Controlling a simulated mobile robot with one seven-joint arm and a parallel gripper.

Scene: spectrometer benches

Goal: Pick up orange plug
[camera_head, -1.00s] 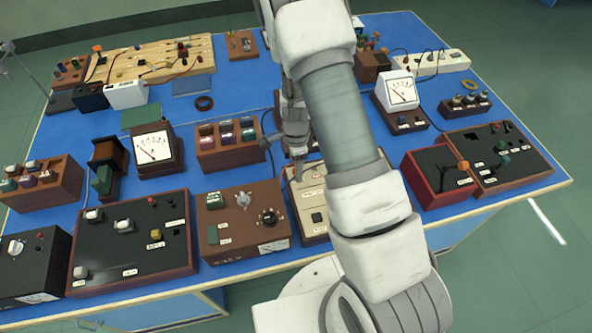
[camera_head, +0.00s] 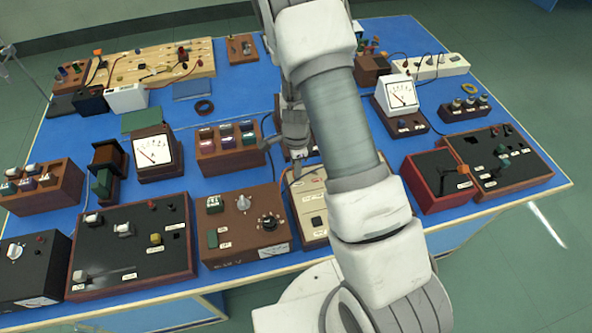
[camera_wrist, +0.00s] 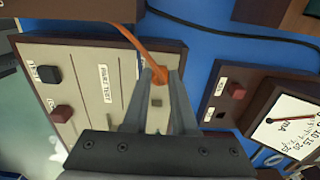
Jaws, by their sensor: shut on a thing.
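The orange plug (camera_wrist: 158,77) is between the fingertips of my gripper (camera_wrist: 159,76) in the wrist view, and the jaws are shut on it. An orange cable (camera_wrist: 128,38) runs from it up and to the left. Beneath is the cream-faced box (camera_wrist: 95,72) with a dark button and red-brown buttons. I cannot tell whether the plug touches its face. In the head view my gripper (camera_head: 298,160) is over the back of this box (camera_head: 311,208), partly behind my arm. The held plug cannot be made out there.
A brown box with dials (camera_head: 240,230) stands left of the cream one. A meter (camera_wrist: 292,122) is close right of my gripper in the wrist view. A red-sided box (camera_head: 437,180) is right of my arm.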

